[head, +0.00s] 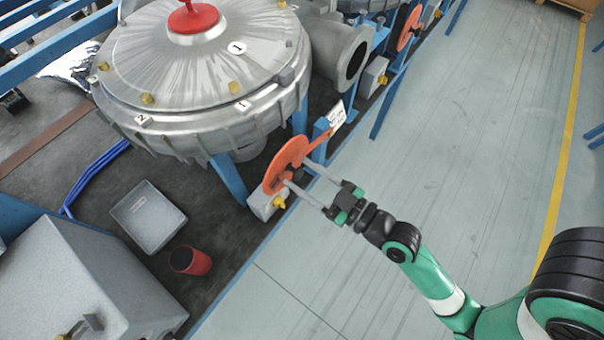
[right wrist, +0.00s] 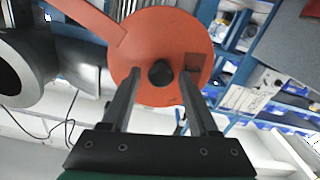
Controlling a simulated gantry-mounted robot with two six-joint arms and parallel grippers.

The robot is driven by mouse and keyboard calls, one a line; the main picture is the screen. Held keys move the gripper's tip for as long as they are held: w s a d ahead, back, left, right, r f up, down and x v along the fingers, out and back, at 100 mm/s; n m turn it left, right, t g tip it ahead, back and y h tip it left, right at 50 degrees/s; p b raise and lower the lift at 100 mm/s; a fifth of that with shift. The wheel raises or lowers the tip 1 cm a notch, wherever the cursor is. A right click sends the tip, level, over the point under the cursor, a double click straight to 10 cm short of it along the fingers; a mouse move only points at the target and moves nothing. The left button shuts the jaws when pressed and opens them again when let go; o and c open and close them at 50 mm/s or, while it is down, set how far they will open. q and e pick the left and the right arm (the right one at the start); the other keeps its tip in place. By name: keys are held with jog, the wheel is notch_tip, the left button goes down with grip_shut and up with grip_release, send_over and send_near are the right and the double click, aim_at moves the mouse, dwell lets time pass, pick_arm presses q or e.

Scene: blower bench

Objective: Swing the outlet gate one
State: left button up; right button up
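The outlet gate is an orange disc (head: 284,160) with a lever arm, beside the big grey blower (head: 200,75). In the right wrist view the disc (right wrist: 160,30) fills the upper middle. Its lever (right wrist: 90,18) runs to the upper left. A round black hub (right wrist: 161,73) sits at its centre, with a small square notch on its right. My right gripper (head: 296,174) reaches the disc from the right. In the right wrist view its fingers (right wrist: 163,73) are apart, one on each side of the hub, with gaps. I cannot tell whether the tips touch the disc. My left gripper is not in view.
A white label plate (head: 337,117) on a blue post stands just above the disc. A grey box with a yellow fitting (head: 266,202) sits below it. Another orange disc (head: 408,28) is farther back. The grey floor (head: 470,130) to the right is clear.

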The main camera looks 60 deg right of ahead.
grip_shut()
dwell(1.2)
